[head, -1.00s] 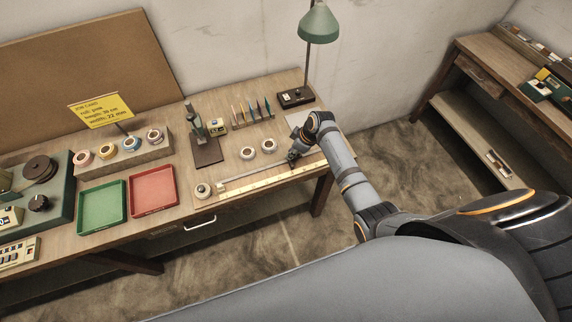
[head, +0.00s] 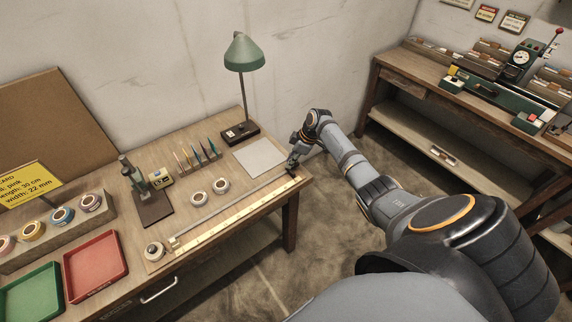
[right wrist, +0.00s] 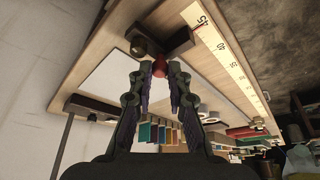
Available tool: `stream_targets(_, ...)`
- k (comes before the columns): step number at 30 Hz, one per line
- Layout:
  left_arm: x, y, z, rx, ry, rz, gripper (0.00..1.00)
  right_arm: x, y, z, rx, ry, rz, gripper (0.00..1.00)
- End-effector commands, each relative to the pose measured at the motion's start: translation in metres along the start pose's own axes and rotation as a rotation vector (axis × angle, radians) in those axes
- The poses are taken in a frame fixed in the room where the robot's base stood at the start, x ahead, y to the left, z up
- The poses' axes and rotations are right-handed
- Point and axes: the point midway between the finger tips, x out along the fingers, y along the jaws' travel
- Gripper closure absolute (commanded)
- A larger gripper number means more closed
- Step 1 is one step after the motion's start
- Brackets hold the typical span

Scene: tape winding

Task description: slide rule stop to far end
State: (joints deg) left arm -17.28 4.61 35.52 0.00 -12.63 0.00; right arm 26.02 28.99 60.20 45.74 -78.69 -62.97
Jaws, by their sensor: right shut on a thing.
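The rule (head: 225,220) is a pale yellow strip along the table's front edge, with a thin grey rail (head: 232,208) behind it. My right gripper (head: 292,164) is at the right end of the rail. In the right wrist view my right gripper (right wrist: 160,73) is shut on the stop's red knob (right wrist: 160,64). The stop's dark block (right wrist: 178,43) lies across near the rule (right wrist: 220,52), close to the 45 mark. A brownish nut-like end piece (right wrist: 143,43) is close beside the block; I cannot tell whether they touch. My left gripper is not in view.
A pale sheet (head: 260,157) lies behind the rail, with a green lamp (head: 245,55) beyond it. Two white rolls (head: 221,186) and a pen rack (head: 200,155) stand to the left. The table ends just right of my gripper.

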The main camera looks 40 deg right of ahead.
Motion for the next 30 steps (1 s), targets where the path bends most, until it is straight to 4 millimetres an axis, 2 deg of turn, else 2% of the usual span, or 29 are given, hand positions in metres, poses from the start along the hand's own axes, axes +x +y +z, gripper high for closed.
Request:
stream_targets(8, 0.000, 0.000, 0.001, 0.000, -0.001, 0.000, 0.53, 0.000, 0.000, 0.000, 0.000, 0.000, -0.001, 1.00)
stream_targets(9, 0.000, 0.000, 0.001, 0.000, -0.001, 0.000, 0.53, 0.000, 0.000, 0.000, 0.000, 0.000, -0.001, 0.80)
stream_targets(14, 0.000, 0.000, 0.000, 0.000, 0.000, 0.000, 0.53, 0.000, 0.000, 0.000, 0.000, 0.000, -0.001, 0.61)
stream_targets(23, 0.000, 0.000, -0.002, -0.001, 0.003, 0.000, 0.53, -0.002, 0.000, 0.000, 0.000, 0.000, 0.000, 0.61)
stream_targets(26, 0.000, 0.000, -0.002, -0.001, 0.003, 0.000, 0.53, -0.012, 0.001, 0.001, -0.001, -0.001, 0.002, 0.61)
stream_targets(30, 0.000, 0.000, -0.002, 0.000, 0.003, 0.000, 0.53, -0.044, 0.001, 0.001, -0.003, -0.002, 0.004, 0.61)
